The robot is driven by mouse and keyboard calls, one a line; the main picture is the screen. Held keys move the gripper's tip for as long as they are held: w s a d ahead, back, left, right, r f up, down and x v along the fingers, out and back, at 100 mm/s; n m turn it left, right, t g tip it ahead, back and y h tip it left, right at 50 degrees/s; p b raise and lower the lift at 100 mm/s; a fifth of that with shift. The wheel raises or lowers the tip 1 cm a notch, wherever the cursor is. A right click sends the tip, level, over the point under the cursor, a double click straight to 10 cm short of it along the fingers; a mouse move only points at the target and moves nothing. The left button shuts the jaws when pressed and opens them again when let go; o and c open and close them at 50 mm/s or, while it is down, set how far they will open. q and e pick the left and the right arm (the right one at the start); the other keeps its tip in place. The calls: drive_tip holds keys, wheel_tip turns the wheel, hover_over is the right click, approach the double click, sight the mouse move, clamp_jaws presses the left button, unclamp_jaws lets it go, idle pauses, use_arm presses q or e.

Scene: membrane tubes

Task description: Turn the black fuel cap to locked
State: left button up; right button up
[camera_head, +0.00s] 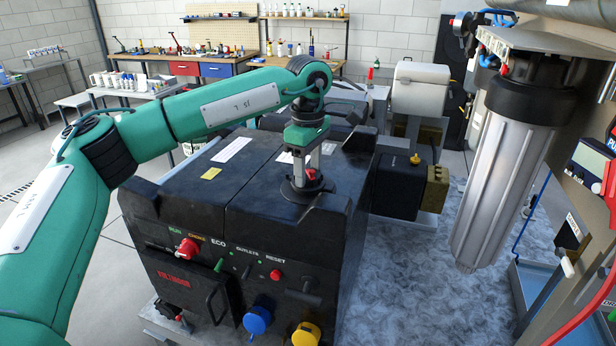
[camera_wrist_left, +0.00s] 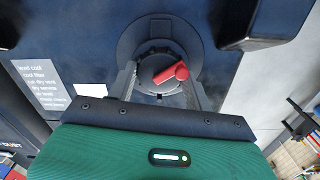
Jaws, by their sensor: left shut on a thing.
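The black fuel cap (camera_wrist_left: 158,76) sits on a round black collar on top of the dark generator (camera_head: 230,195). A red lever (camera_wrist_left: 171,76) lies across the cap and points to the upper right in the left wrist view. In the head view the red part (camera_head: 311,174) shows between the fingers. My left gripper (camera_head: 307,177) comes down from above onto the cap. In the left wrist view its two fingers (camera_wrist_left: 163,85) stand on either side of the cap, shut on it. The cap's sides are partly hidden by the fingers. My right gripper is not in view.
The generator's front panel has a red knob (camera_head: 188,248), a blue outlet (camera_head: 258,317) and a yellow outlet (camera_head: 306,334). A large grey filter housing (camera_head: 503,170) hangs at the right. Workbenches with tools stand at the back. The patterned floor between generator and housing is clear.

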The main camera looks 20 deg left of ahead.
use_arm(q)
drive_tip(key=m+b, duration=0.1)
drive_tip(key=m, duration=0.3)
drive_tip(key=shift+b, duration=0.35)
drive_tip(key=shift+m+b, duration=0.3)
drive_tip(key=shift+m, duration=1.3)
drive_tip(key=o, duration=1)
